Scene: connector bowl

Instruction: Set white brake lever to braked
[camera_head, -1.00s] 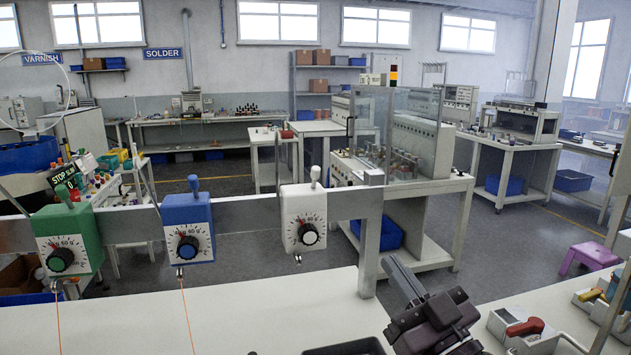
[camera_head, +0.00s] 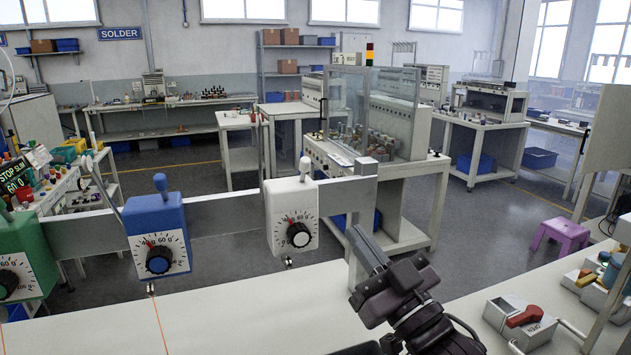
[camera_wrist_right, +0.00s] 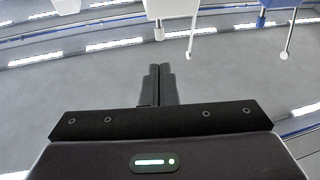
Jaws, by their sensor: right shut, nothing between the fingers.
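The white unit (camera_head: 292,215) hangs on the grey rail, with a dial and black-rimmed white knob on its front. Its white brake lever (camera_head: 305,167) stands nearly upright on top. My right gripper (camera_head: 361,240) is shut and empty, to the right of the white unit and lower than its lever, apart from both. In the right wrist view its fingers (camera_wrist_right: 160,70) are together, and the white unit (camera_wrist_right: 171,8) shows at the top edge with a short stub and a thin ball-ended rod below it. My left gripper is not in view.
A blue unit (camera_head: 158,238) and a green unit (camera_head: 22,255) hang left of the white one, with similar levers. The grey rail (camera_head: 235,210) ends right of the white unit. A box with a red handle (camera_head: 522,317) sits at right on the white table (camera_head: 230,325).

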